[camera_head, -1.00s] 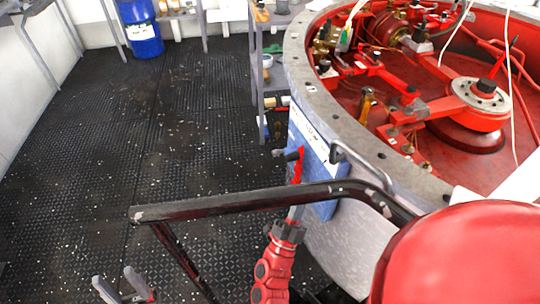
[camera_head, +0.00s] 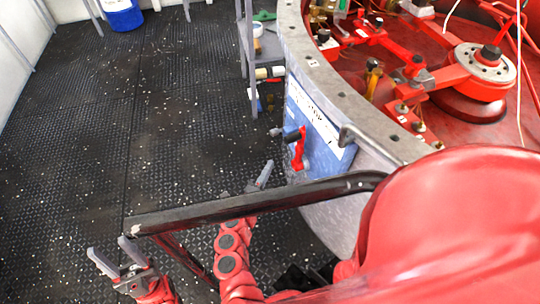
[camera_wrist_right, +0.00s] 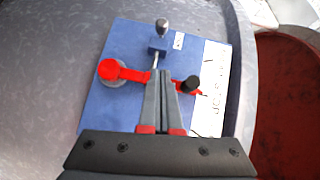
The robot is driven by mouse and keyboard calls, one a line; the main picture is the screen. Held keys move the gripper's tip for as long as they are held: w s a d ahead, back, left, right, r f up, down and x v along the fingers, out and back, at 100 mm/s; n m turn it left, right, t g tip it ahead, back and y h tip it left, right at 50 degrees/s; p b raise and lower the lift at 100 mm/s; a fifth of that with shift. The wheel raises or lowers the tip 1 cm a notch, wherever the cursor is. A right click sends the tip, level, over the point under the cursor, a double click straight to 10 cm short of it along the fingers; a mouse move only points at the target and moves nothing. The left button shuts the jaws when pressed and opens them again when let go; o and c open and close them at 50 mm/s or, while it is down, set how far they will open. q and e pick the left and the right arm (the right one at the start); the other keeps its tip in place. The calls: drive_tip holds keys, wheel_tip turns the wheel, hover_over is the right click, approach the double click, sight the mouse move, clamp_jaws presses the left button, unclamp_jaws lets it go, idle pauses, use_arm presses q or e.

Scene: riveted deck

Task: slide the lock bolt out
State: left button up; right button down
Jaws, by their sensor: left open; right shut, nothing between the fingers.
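A red lever (camera_wrist_right: 130,74) with a round end and a black knob (camera_wrist_right: 192,83) crosses the panel. My right gripper (camera_wrist_right: 164,75) is shut and empty, its tips over the lever's middle, hiding part of it; contact is unclear. My left gripper (camera_head: 110,254) is open and empty, above the floor.
A black bar (camera_head: 250,203) crosses in front of the panel. A metal handle (camera_head: 365,140) is on the housing wall, right of the panel. A grey shelf (camera_head: 252,55) stands behind the panel. The dark floor (camera_head: 100,150) at left is open.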

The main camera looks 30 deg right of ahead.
drive_tip(key=w+a+x, duration=0.1)
drive_tip(key=w+x, duration=0.1)
drive_tip(key=x, duration=0.9)
drive_tip(key=shift+w+f+b, duration=0.2)
drive_tip(key=shift+w+b, duration=0.05)
drive_tip(key=shift+b, duration=0.2)
drive_tip(key=w+b, duration=0.3)
drive_tip(key=w, duration=0.4)
drive_tip(key=shift+w+r, duration=0.15)
drive_tip(key=shift+w, duration=0.05)
